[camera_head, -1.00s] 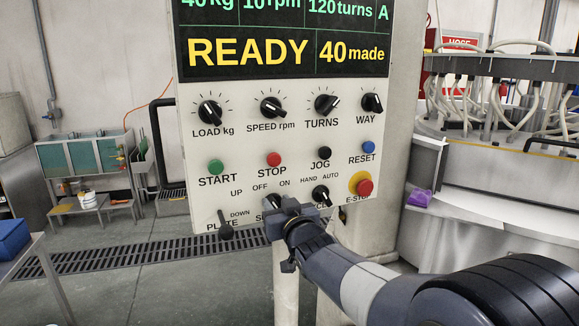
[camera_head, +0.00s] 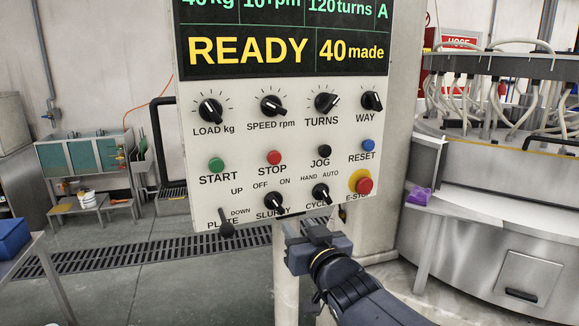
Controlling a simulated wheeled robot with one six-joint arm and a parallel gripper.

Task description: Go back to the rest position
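My gripper (camera_head: 308,238) is in front of the control panel's lower edge, just below the slurry and cycle knobs, with my arm reaching in from the lower right. It appears empty, but its fingers point away from me and their gap is hard to see. The control panel (camera_head: 290,185) shows READY and 40 made on its screen (camera_head: 250,52). The slurry knob (camera_head: 274,202), cycle knob (camera_head: 321,194) and plate lever (camera_head: 226,224) are now in clear view. Whether the gripper touches the panel cannot be told.
A red emergency stop (camera_head: 364,185) sits at the panel's lower right. A steel cabinet (camera_head: 470,255) with a purple item (camera_head: 419,197) stands to the right. A table with a blue box (camera_head: 12,238) is at the left. The floor (camera_head: 165,280) between is open.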

